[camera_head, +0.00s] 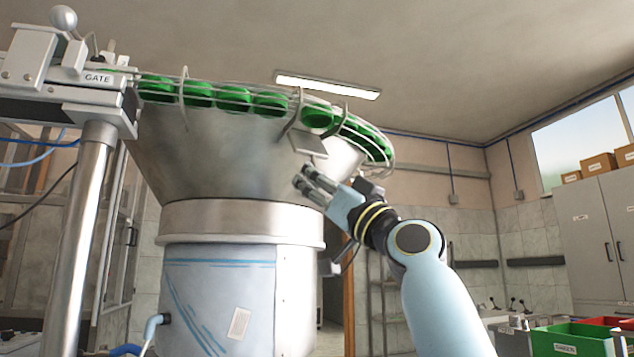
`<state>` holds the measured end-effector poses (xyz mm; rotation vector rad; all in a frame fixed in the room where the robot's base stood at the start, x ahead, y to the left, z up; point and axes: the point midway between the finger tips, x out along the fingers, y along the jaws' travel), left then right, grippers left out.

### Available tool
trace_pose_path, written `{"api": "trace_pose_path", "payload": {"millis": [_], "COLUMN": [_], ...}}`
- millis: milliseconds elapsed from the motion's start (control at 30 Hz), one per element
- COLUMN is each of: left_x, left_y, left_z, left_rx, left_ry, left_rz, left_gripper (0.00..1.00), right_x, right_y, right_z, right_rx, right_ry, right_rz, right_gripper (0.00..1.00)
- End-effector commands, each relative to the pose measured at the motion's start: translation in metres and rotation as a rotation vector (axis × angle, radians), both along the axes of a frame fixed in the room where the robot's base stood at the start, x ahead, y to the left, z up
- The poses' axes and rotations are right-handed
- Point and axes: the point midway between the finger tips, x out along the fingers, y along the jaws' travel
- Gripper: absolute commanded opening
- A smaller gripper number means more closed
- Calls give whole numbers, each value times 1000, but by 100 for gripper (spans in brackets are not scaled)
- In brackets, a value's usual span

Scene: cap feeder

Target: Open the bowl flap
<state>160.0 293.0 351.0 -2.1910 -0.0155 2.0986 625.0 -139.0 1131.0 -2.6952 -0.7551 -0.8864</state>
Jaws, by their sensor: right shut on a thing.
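The large grey metal bowl (215,160) of the feeder stands on a drum-shaped base, with green caps (238,99) in the wire-railed track around its rim. The bowl flap, which I take to be the small grey plate (309,144) below the rim, sits on the bowl's right side and looks tilted outward. My right gripper (308,182) is just below this plate at the bowl wall, its fingers close together and shut on the flap. The exact gripping spot is not clear in this view. My left gripper is not in view.
A steel post (85,235) with the gate assembly (75,75) and its ball-ended lever stands at the left. A green bin (575,340) and a red bin (607,322) are at the lower right, near grey cabinets (590,235). The space above my right forearm is free.

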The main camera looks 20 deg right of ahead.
Motion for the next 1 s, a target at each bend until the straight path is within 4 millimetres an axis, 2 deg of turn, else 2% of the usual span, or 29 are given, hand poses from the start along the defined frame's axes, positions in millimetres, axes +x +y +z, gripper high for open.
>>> {"api": "trace_pose_path", "payload": {"millis": [33,467,500,700,733,1000], "left_x": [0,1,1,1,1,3], "left_y": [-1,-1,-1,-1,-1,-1], "left_z": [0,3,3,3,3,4], "left_rx": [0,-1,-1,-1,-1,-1], "left_ry": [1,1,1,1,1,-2], "left_rz": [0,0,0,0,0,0], "left_gripper": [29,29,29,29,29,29], "right_x": [5,6,6,4,4,2], "right_y": [1,1,1,1,1,0], "right_z": [-11,-11,-11,-7,-7,-5], "right_rx": [-8,-9,-9,-6,-6,-4], "right_ry": [22,21,21,14,13,8], "right_rz": [2,1,1,1,1,1], "right_gripper": [0,0,24,50,53,53]}}
